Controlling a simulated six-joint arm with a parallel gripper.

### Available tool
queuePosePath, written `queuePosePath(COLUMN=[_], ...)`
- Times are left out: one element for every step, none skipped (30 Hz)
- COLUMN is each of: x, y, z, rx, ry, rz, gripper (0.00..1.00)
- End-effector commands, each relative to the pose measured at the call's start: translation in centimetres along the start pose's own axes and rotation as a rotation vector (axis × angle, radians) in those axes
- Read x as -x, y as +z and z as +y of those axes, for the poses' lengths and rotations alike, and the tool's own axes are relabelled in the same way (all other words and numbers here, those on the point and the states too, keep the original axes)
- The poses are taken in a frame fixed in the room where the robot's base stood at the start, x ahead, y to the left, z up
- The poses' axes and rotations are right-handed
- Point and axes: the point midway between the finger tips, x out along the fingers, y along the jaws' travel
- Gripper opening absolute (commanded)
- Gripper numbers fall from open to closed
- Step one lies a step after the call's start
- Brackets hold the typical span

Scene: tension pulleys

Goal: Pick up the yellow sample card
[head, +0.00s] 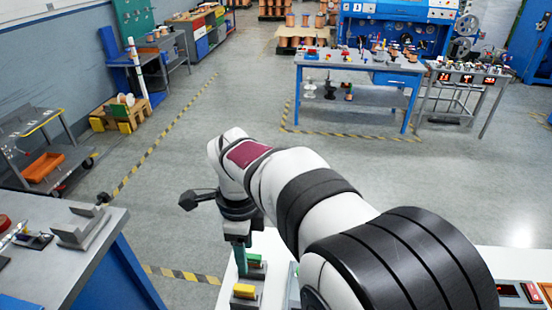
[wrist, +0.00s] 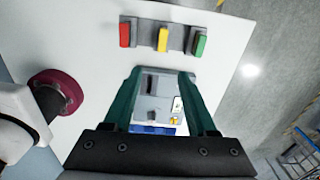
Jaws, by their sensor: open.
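The yellow sample card (wrist: 163,40) stands in a grey holder on a white table (wrist: 230,50), between a red card (wrist: 124,35) and a green card (wrist: 200,45) in the wrist view. In the head view the yellow card (head: 244,291) is at the bottom edge, with the green card (head: 253,260) behind it. My gripper (wrist: 160,73) has teal fingers spread apart with nothing held. In the wrist view its fingertips are below the row of cards. In the head view my gripper (head: 240,268) points down close to the cards; the red card is not visible there.
In the wrist view, a grey fixture (wrist: 158,92) with a slot and a blue part (wrist: 150,128) show between the fingers. A blue-sided workbench (head: 75,250) stands left of the white table, across a floor gap. Bare white table surrounds the cards.

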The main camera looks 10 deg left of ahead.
Motion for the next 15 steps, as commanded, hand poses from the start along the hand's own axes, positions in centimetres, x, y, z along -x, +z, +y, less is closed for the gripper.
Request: queuePosePath(x=[-0.6,-1.0,-1.9,-2.6,-3.5,-4.8,-5.7,-6.6,-7.6,-8.4,-9.0,-9.7,-10.2,-10.5,-10.9], y=[0.7,0.9,1.0,0.9,0.9,0.9,0.9,0.9,0.9,0.8,0.9,0.9,0.9,0.9,0.9], z=[-0.3,-0.3,-0.4,-0.4,-0.3,-0.3,-0.3,-0.3,-0.4,-0.3,-0.3,-0.4,-0.4,-0.4,-0.4], rx=[-0.022,-0.034,-0.042,-0.043,-0.043,-0.044,-0.043,-0.044,-0.043,-0.043,-0.044,-0.044,-0.043,-0.043,-0.043], ry=[-0.001,-0.001,0.000,0.000,0.001,0.002,0.002,0.002,0.001,0.001,0.001,0.000,-0.001,-0.001,-0.002], rz=[0.004,0.005,0.007,0.008,0.007,0.008,0.008,0.007,0.007,0.007,0.006,0.006,0.005,0.006,0.005], gripper=[0.57,0.57,0.57,0.57,0.57,0.57,0.57,0.57,0.57,0.57,0.57,0.57,0.57,0.57,0.57])
